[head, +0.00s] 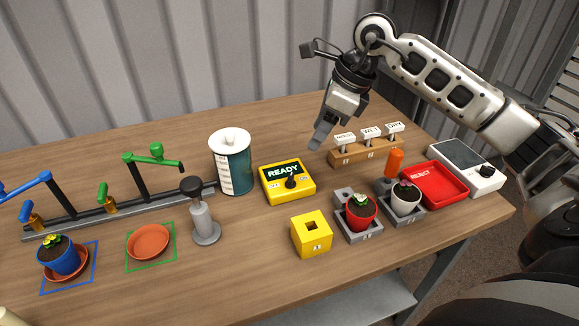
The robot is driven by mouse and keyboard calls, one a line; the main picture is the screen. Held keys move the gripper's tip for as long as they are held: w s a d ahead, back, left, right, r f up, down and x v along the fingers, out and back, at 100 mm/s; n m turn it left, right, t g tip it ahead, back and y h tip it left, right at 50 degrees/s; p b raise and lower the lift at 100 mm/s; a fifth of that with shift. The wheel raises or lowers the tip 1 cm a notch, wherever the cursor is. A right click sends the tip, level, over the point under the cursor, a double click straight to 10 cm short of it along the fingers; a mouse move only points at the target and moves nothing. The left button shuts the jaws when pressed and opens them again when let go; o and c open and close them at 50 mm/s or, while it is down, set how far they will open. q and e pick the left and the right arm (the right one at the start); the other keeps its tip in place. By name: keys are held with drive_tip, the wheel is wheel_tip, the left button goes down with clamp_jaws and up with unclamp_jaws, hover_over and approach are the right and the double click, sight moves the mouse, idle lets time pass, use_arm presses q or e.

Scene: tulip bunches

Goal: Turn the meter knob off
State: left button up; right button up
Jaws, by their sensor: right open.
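A yellow box (272,187) with a dark screen reading READY carries a black knob (291,183) on its top face. A white device (455,160) with a blank grey screen and a black knob (487,171) stands at the table's right edge. No label tells which is the meter. My right gripper (319,139) is open and empty, pointing down above the table, behind and to the right of the yellow box. It is apart from both knobs. My left gripper is not in view.
A wooden rack (360,155) with white tags stands right of my right gripper. A teal-and-white canister (236,170) stands left of the yellow box.

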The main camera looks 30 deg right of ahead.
sight(291, 177)
drive_tip(key=p+x, duration=0.1)
drive_tip(key=x, duration=1.2)
drive_tip(key=shift+a+f, duration=0.15)
drive_tip(key=c, duration=1)
